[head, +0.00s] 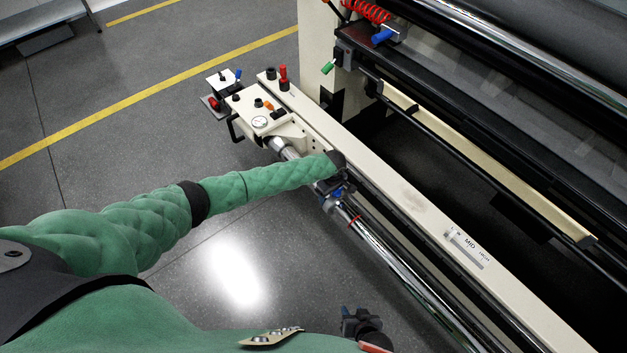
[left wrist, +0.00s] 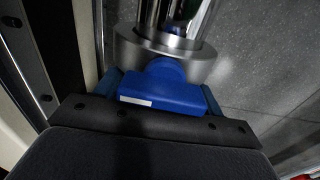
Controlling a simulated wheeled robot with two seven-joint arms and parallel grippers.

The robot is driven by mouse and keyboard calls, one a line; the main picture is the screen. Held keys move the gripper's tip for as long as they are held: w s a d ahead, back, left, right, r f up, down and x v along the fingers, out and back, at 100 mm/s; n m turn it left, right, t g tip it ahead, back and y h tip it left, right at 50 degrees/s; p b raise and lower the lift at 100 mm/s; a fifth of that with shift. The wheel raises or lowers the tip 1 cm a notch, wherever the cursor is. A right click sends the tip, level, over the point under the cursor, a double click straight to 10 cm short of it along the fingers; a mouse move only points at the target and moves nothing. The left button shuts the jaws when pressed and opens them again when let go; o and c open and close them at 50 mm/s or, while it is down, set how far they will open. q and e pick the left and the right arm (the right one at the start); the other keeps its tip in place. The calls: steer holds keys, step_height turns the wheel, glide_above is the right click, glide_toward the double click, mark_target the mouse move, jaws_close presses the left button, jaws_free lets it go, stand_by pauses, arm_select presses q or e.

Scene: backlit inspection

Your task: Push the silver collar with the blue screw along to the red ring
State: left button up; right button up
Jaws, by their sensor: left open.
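The silver collar (left wrist: 165,52) sits around a shiny rail in the left wrist view. Its rounded blue screw (left wrist: 166,71) faces my left gripper (left wrist: 162,88), whose open fingers lie on either side of it. Contact between them cannot be told. In the head view my left gripper (head: 336,189) is at the rail (head: 395,262) and mostly hides the collar (head: 329,204). The red ring (head: 355,220) is around the rail, a short way nearer the camera and to the right. My right gripper (head: 359,318) is low in the head view, away from the rail; its jaw state is unclear.
A cream machine beam (head: 400,195) with a MID label runs beside the rail. A cream control box (head: 262,112) with a gauge and knobs stands at the rail's far end. Dark rollers (head: 500,70) lie to the right. Grey floor is open to the left.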

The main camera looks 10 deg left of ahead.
mark_target(345, 207)
arm_select(q)
steer(key=shift+s+d+p, duration=0.7)
steer(key=shift+d, duration=0.2)
steer(key=shift+s+d+p, duration=0.65)
steer(key=shift+d+p, duration=0.05)
steer(key=shift+d, duration=0.2)
steer(key=shift+s+d+p, duration=0.65)
steer(key=shift+s+d, duration=0.15)
steer(key=shift+d, duration=0.15)
steer(key=shift+s+d+p, duration=0.65)
steer(key=shift+s+d, duration=0.1)
steer(key=shift+d, duration=0.2)
stand_by(1.1)
steer(key=shift+w+a, duration=0.1)
steer(key=shift+w+a, duration=0.35)
steer(key=shift+a, duration=0.15)
step_height(345, 207, up, 9)
steer(key=p, duration=0.9)
stand_by(0.5)
